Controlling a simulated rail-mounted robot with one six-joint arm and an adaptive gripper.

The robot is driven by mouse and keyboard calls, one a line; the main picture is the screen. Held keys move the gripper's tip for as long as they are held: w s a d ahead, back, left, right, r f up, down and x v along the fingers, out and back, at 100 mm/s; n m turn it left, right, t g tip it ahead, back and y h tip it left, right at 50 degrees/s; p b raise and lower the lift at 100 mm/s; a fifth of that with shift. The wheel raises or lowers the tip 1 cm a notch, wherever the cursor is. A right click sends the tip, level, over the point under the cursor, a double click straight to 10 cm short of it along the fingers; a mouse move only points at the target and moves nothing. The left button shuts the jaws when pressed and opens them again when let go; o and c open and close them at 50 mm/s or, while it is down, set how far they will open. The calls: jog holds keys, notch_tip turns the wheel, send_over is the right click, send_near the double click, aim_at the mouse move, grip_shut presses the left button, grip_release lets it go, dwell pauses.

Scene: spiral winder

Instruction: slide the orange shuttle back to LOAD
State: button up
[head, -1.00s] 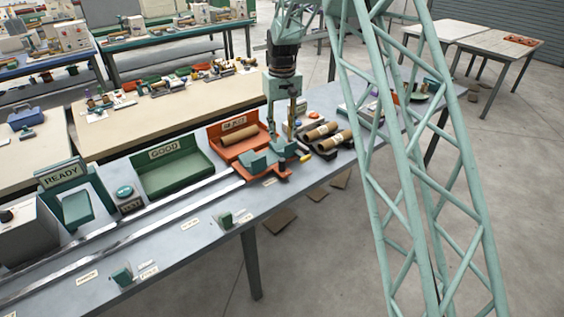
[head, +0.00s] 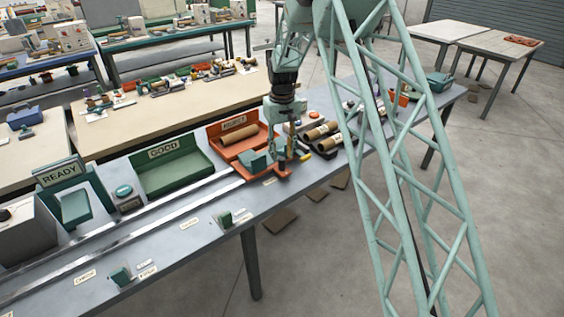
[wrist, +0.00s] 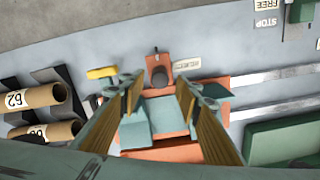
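The orange shuttle (head: 268,177), with teal blocks on its base, sits at the right end of the pale rails on the bench. It also shows in the wrist view (wrist: 180,117), with an upright orange post and a dark round knob (wrist: 159,76) at its far side. My gripper (head: 286,152) is low over the shuttle. In the wrist view my gripper (wrist: 158,90) has its two fingers spread, one on each side of the post in the picture, with nothing held. Whether a finger touches the shuttle cannot be told. No LOAD label is readable.
The rails (head: 150,215) run left along the bench, clear of objects. The green GOOD tray (head: 172,172) and orange reject tray (head: 238,143) stand behind them. Small green blocks (head: 120,276) sit along the front. Labelled tubes (wrist: 45,97) lie beside the shuttle; a READY stand (head: 62,175) is at left.

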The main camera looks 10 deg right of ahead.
aim_at(282, 159)
jog(key=shift+f, duration=2)
jog(key=shift+c, duration=0.6)
grip_shut()
